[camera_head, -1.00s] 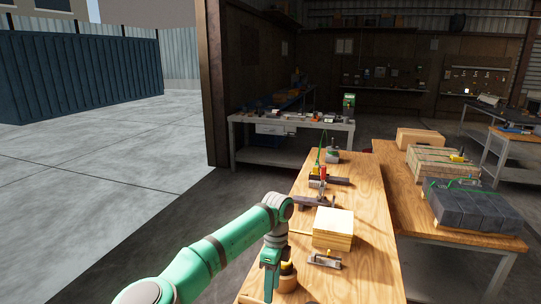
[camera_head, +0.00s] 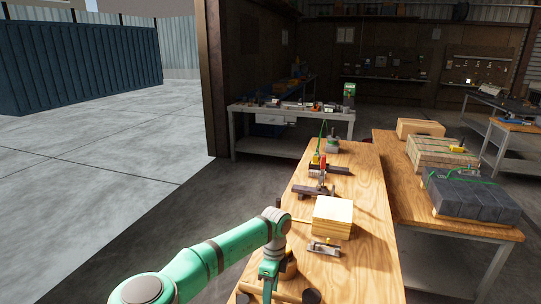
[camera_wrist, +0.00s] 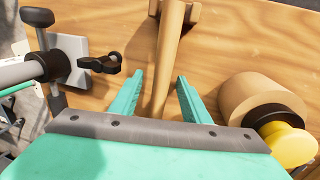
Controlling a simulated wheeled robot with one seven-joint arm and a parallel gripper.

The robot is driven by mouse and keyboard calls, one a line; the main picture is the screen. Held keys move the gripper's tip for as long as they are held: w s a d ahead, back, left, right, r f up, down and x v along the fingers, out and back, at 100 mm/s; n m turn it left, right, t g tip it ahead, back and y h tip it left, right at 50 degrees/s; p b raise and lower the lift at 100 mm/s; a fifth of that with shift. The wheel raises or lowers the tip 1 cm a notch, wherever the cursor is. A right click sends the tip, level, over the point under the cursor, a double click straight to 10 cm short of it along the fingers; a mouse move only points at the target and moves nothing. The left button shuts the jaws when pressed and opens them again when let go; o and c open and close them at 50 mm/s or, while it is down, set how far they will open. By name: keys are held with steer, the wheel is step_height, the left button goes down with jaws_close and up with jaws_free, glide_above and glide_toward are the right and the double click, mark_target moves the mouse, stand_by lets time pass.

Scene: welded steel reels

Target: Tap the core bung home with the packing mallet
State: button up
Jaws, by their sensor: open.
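The packing mallet's wooden handle (camera_wrist: 166,62) lies on the bench between my gripper's fingertips (camera_wrist: 163,88) in the wrist view; its head (camera_wrist: 178,12) is at the top edge, partly cut off. My gripper is open, its fingers on either side of the handle, with gaps visible. In the head view my gripper (camera_head: 268,282) is low over the bench's near left side.
A grey-and-black clamp-like fixture (camera_wrist: 88,62) is left of the fingers. On the bench (camera_head: 350,270) are a wooden block (camera_head: 333,217), a small metal fixture (camera_head: 324,248) and several tools farther back. A second table at the right holds dark blocks (camera_head: 470,200). The bench's right side is clear.

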steer(key=shift+c, duration=0.4)
jaws_close()
steer(key=shift+r, duration=0.2)
steer(key=shift+w+r, duration=0.1)
steer(key=shift+r, duration=3.25)
steer(key=s+r, duration=1.2)
steer(key=s, duration=0.3)
steer(key=shift+s, duration=0.1)
